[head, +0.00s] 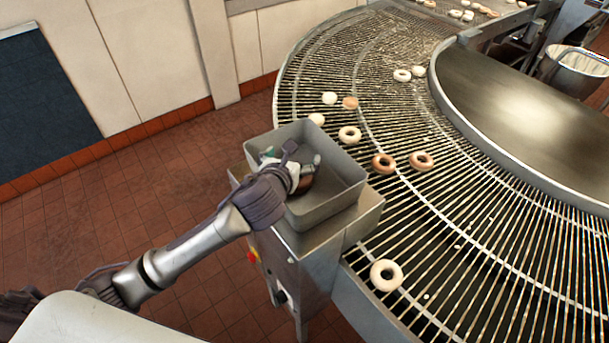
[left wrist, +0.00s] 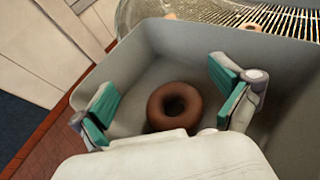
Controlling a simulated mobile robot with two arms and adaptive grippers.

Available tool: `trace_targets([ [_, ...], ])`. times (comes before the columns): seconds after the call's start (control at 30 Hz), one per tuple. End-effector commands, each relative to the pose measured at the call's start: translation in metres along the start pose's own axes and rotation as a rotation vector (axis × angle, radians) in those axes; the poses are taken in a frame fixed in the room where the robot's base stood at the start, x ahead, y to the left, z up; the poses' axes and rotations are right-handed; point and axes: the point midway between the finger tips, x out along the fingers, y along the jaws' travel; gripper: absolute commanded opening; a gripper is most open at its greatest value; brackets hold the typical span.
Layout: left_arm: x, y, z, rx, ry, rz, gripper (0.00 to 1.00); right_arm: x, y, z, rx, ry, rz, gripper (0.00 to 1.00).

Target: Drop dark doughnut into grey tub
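The grey tub (head: 335,203) stands on a metal cabinet beside the curved conveyor. In the left wrist view the tub (left wrist: 150,45) fills most of the picture. The dark doughnut (left wrist: 174,104) lies inside it on the floor of the tub, between and beyond my fingers. In the head view the doughnut (head: 305,183) is mostly hidden behind my gripper. My left gripper (head: 291,160) is over the tub, with its teal-padded fingers (left wrist: 166,98) spread wide and apart from the doughnut. My right gripper is in neither view.
The wire conveyor (head: 480,260) curves around the tub's right side and carries several pale and brown doughnuts, including a glazed one (head: 386,275) near the front. A metal pail (head: 574,72) stands at the far right. Tiled floor (head: 150,190) is clear to the left.

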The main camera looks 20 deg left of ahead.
Motion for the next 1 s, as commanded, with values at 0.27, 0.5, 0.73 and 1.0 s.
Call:
trace_targets([
  [0.27,-0.015,0.0,-0.001,0.002,0.001,0.0,1.0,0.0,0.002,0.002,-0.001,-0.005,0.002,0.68],
  [0.5,-0.065,0.0,0.0,0.002,0.0,-0.002,1.0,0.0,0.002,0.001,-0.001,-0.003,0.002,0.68],
  [0.73,-0.105,0.0,-0.001,0.001,0.001,-0.001,1.0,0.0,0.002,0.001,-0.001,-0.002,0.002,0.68],
  [1.0,-0.12,0.0,-0.001,0.0,0.002,0.001,1.0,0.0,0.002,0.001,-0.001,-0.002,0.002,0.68],
])
